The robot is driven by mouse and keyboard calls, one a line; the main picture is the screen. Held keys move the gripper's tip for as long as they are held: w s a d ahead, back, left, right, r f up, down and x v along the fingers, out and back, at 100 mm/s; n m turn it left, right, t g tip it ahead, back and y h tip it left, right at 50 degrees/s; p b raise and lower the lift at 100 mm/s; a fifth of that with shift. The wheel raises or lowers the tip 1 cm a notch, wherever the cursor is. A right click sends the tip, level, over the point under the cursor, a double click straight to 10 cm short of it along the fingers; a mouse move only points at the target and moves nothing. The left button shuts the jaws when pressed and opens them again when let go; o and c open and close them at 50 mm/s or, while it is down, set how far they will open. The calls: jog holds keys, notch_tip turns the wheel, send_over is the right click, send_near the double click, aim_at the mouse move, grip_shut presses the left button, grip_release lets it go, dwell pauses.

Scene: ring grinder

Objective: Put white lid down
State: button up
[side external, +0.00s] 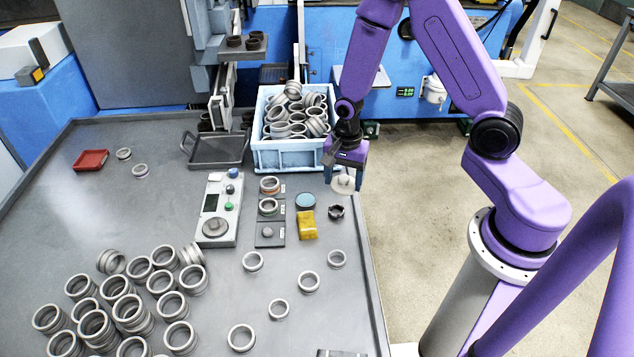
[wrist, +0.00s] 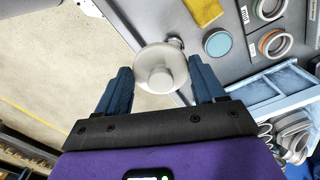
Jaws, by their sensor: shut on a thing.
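The white lid (side external: 343,184) is a round disc with a raised knob, held at the right edge of the grey table. It also shows in the wrist view (wrist: 160,68), between the two blue fingers. My gripper (side external: 345,176) is shut on the lid, and the lid hangs in the air by the table's edge, partly over the floor. In the wrist view, my gripper (wrist: 161,90) has a finger on each side of the lid. A small dark metal ring (side external: 336,212) stands on the table just below the lid, and the lid partly covers it in the wrist view.
A blue-topped round container (side external: 306,201) and a yellow block (side external: 307,225) stand left of the lid. A light blue crate (side external: 288,158) full of rings stands behind. Several loose rings lie toward the front. The table's right edge (side external: 367,262) drops to the floor.

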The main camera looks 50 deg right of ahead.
jog(key=w+d+f+n, duration=0.2)
jog(key=w+d+n, duration=0.2)
send_over(307, 185)
jog(key=s, duration=0.1)
notch_tip(307, 185, down, 8)
jog(key=shift+f, duration=0.1)
jog(key=shift+w+f, duration=0.6)
jog(key=shift+f, duration=1.55)
jog(key=shift+f, duration=0.15)
jog(key=o, duration=1)
